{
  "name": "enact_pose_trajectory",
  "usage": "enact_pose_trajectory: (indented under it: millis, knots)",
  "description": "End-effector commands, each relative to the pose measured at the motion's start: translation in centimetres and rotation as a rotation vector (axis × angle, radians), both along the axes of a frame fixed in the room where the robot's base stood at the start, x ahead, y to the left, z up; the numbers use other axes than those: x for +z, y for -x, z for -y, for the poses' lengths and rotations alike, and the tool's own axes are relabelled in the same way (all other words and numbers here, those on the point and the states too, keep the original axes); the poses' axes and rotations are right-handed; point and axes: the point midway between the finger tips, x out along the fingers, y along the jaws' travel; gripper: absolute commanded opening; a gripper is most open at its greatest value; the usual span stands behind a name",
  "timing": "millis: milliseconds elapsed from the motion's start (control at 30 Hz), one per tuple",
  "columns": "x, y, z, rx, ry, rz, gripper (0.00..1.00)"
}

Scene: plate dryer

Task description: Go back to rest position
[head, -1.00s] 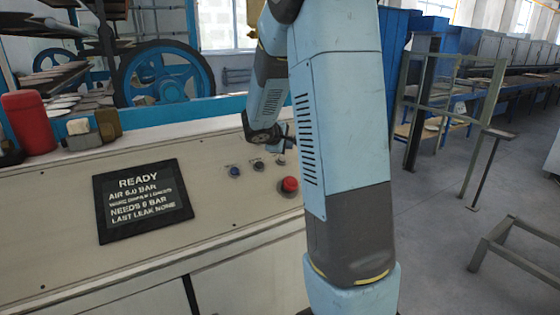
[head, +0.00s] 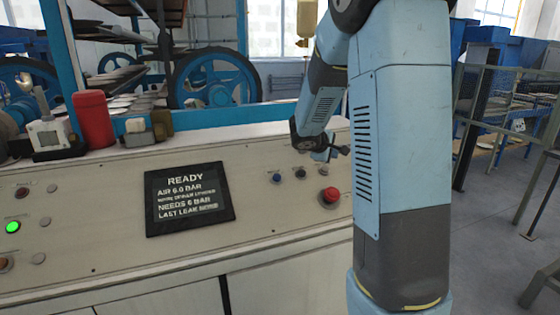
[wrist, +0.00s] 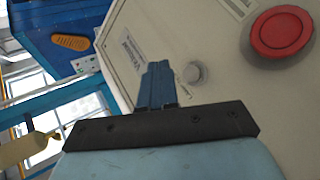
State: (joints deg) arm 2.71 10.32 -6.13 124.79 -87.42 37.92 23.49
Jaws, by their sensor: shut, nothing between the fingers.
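My gripper (head: 328,154) is in front of the machine's sloped control panel, above its small buttons, partly hidden behind my own arm in the head view. In the wrist view its blue fingers (wrist: 157,86) are together, with nothing between them. The red mushroom button (head: 330,195) is below the gripper in the head view; it also shows at the upper right of the wrist view (wrist: 281,32). A grey round button (wrist: 194,73) appears just right of the fingertips. I cannot tell the exact gap to the panel.
A black display (head: 189,199) reads READY and AIR 6.0 BAR. A green lamp (head: 12,227) glows at the panel's left. A red cylinder (head: 93,119) stands on the ledge. Behind is a blue wheel (head: 217,88). Metal frames stand right; some floor (head: 490,225) there is clear.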

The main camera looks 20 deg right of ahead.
Motion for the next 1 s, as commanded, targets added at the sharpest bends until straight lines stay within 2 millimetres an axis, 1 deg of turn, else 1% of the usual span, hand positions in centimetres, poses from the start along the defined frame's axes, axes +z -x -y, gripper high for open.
enact_pose_trajectory:
  millis: [167,267,367,500,600,867,1000]
  knots:
    - [0.5,0.5,-0.1,-0.011,-0.009,0.008,0.0]
    - [1.6,1.9,-0.6,-0.044,-0.04,0.029,0.0]
    - [3.1,4.2,-1.4,-0.096,-0.094,0.059,0.0]
    - [5.1,8.0,-2.9,-0.175,-0.19,0.103,0.0]
    - [6.1,10.7,-4.1,-0.226,-0.264,0.127,0.0]
    - [8.0,17.6,-8.1,-0.324,-0.473,0.181,0.0]
    - [8.5,21.1,-10.6,-0.361,-0.596,0.201,0.0]
